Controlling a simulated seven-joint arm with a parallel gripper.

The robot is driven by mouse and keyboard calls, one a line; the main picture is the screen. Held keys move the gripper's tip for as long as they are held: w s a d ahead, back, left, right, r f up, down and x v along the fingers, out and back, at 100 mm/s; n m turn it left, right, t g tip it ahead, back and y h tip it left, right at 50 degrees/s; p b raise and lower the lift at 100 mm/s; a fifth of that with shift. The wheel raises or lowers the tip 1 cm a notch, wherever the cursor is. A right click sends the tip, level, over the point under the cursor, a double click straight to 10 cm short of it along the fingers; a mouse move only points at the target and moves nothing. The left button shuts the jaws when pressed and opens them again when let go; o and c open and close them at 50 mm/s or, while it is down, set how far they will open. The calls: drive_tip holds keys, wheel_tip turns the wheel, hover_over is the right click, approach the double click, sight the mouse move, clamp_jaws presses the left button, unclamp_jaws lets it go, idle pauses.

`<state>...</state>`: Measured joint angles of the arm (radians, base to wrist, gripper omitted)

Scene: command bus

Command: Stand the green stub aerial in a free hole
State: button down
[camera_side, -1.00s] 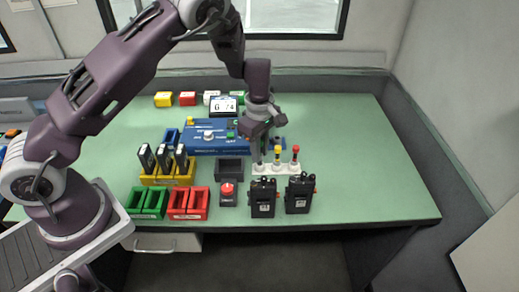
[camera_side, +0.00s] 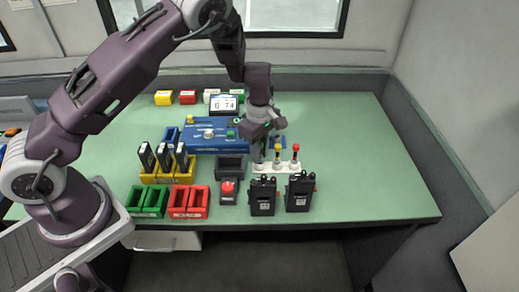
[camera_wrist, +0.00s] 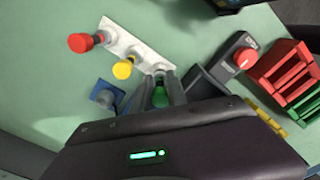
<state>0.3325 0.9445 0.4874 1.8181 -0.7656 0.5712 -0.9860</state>
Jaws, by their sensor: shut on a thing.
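The green stub aerial (camera_wrist: 160,97) shows in the wrist view between the fingers of my gripper (camera_wrist: 164,92), which are shut on it. It is at the near end of the white holed strip (camera_wrist: 126,41). I cannot tell whether its foot is in a hole or just above. A yellow-topped aerial (camera_wrist: 123,69) and a red-topped aerial (camera_wrist: 82,42) stand in the strip. In the side view my gripper (camera_side: 258,157) points down at the left end of the strip (camera_side: 287,169); the fingers hide the green aerial there.
Two black radios (camera_side: 262,196) (camera_side: 299,192) stand in front of the strip. A dark grey tray (camera_side: 231,166) and a red button box (camera_side: 228,190) are to its left. A blue console (camera_side: 205,138) is behind. The desk to the right is clear.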

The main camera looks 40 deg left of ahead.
drive_tip(key=shift+f, duration=0.6)
drive_tip(key=c, duration=1.2)
unclamp_jaws()
drive_tip(key=shift+c, duration=0.2)
drive_tip(key=shift+o, duration=0.5)
drive_tip(key=shift+o, duration=1.2)
drive_tip(key=shift+r, duration=3.55)
